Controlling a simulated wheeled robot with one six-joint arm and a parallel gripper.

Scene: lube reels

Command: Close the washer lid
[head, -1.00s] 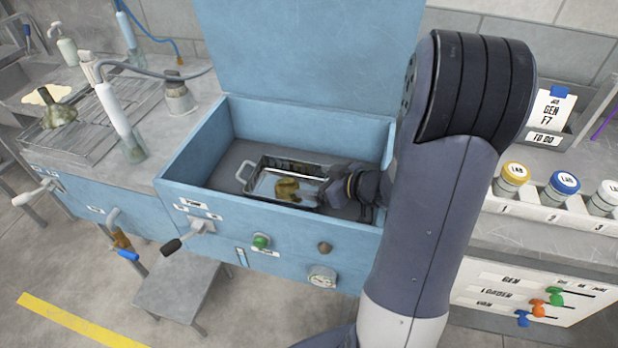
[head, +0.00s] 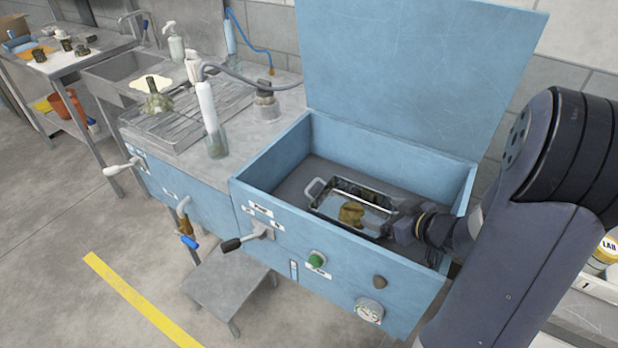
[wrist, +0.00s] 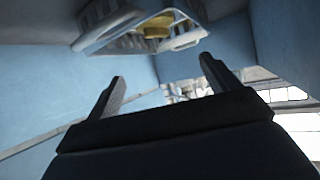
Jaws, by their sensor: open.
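The blue washer (head: 290,230) stands in the middle of the head view, its tub open at the top. Its blue lid (head: 420,75) stands raised behind the tub. A metal tray (head: 326,208) with a handle sits inside the tub, holding a yellow-brown part (head: 351,213). My gripper (head: 402,226) is inside the tub at the tray's right end. In the wrist view my gripper's two fingers (wrist: 160,92) are apart with nothing between them, and the tray (wrist: 125,40) and yellowish part (wrist: 157,27) show above them. Whether a finger touches the tray I cannot tell.
The washer's front has a black-handled lever (head: 245,239), a green button (head: 316,259) and a gauge (head: 369,309). A drain counter (head: 185,125) with bottles and a hose adjoins on the left. A grey step stool (head: 228,286) stands below.

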